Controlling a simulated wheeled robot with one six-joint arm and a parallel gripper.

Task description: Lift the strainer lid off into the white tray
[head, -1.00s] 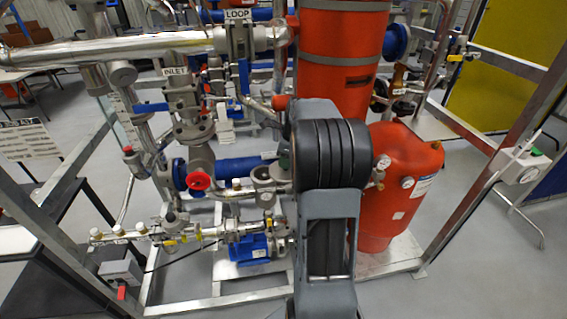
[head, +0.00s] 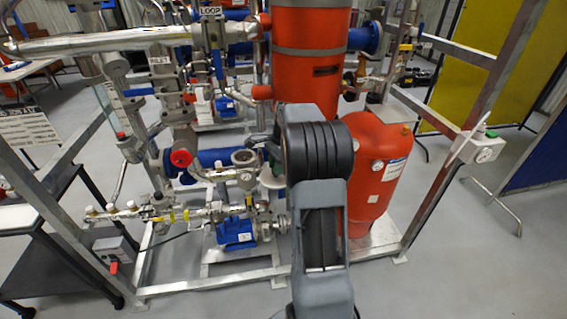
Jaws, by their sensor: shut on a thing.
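The strainer (head: 244,158) is a pale metal body with a round, dark open top, right of the red handwheel. My gripper (head: 270,160) is just right of it, mostly hidden behind my own dark grey arm. A pale round disc, which looks like the strainer lid (head: 271,180), hangs at my gripper, apart from the strainer's top. My gripper is shut on it; the fingertips are not clear. A white flat surface on the black cart at the left edge may be the white tray (head: 18,218); only part of it shows.
A red vessel (head: 375,175) stands close right of my arm. A metal frame post (head: 70,238) stands between the black cart (head: 60,270) and the skid. Pipes and a blue pump (head: 236,232) lie below the strainer. Grey floor is clear at the right front.

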